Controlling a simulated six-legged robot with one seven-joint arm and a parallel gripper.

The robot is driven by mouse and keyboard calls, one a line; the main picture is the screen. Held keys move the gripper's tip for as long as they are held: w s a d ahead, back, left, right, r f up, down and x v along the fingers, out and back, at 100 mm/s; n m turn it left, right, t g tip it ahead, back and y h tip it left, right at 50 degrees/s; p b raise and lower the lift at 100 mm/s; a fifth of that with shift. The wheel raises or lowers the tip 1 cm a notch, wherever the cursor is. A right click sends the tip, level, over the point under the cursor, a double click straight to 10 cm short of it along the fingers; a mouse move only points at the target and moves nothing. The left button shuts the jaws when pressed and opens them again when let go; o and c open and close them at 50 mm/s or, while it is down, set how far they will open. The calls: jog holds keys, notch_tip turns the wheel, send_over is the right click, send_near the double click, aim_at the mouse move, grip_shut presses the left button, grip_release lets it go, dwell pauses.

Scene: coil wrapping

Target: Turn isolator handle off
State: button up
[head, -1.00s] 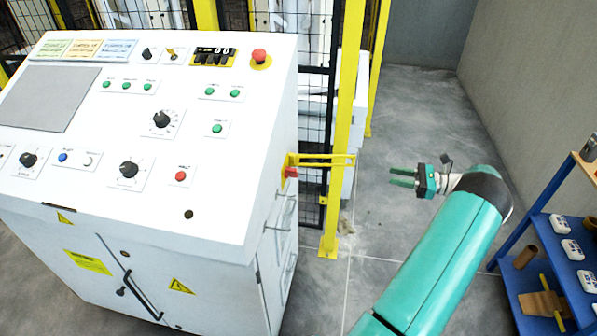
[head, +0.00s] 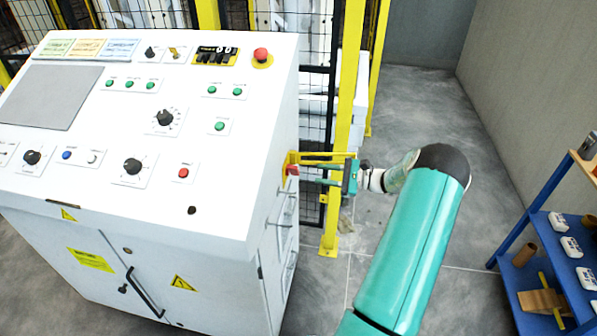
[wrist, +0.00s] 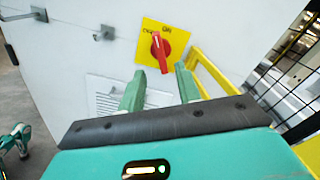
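The isolator handle (wrist: 160,50) is a red rotary knob on a yellow plate (wrist: 151,33) on the white side wall of the control cabinet. In the wrist view its pointer stands nearly upright, close to the ON mark. In the head view the handle (head: 291,170) is a small red spot on the cabinet's right side. My gripper (wrist: 160,85) is open, with its two green fingers pointing at the handle, one on each side below it. The fingers look apart from the handle. In the head view my gripper (head: 318,175) reaches in from the right.
A yellow guard bracket (wrist: 212,75) sticks out right beside the handle. A yellow fence post (head: 345,130) with black mesh stands behind. A blue shelf (head: 545,260) stands at the right. The floor between is clear.

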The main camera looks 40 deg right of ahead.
aim_at(293, 170)
jog(key=x, duration=0.8)
jog(key=shift+w, duration=0.15)
jog(key=shift+c, duration=0.4)
grip_shut()
